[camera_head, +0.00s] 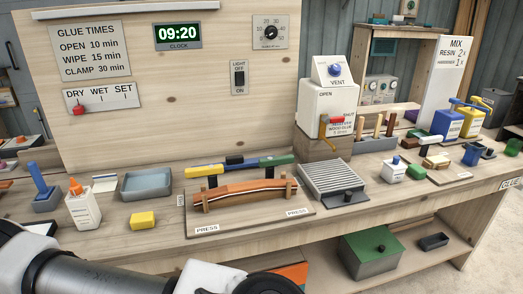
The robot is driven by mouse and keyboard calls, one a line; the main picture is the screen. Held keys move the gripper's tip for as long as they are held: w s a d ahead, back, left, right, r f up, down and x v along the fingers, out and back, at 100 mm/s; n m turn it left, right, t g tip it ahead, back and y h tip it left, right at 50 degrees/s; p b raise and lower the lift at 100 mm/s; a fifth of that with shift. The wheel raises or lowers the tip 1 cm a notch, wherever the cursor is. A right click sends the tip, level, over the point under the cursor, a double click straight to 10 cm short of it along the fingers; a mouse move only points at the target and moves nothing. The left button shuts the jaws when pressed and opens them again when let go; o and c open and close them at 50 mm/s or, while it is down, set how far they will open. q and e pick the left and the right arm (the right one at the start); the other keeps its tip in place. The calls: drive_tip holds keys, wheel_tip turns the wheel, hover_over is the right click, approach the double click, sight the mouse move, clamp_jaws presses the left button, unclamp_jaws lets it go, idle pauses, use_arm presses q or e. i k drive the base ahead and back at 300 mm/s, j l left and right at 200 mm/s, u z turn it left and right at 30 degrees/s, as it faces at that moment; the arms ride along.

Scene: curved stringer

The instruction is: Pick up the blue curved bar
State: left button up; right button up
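A long, thin bar with yellow, blue and green stretches and dark blocks lies behind the press board. Its blue part (246,163) shows near the middle; I cannot tell whether these are separate bars. In front of it, a curved brown and orange strip (245,189) rests between wooden posts on the press board (245,219), which has two PRESS labels. White and dark links of my own arm cross the bottom left. Neither gripper's fingers can be made out, and nothing of mine touches the bar.
A grey ribbed plate (330,180) is right of the press. A grey tray (146,184), yellow block (142,220) and glue bottle (82,207) stand left. A white dispenser (326,100) and paint containers stand at the back right. A green box (369,254) sits on the lower shelf.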

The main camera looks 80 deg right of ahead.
sight(237, 161)
drive_tip(key=z, duration=2.55)
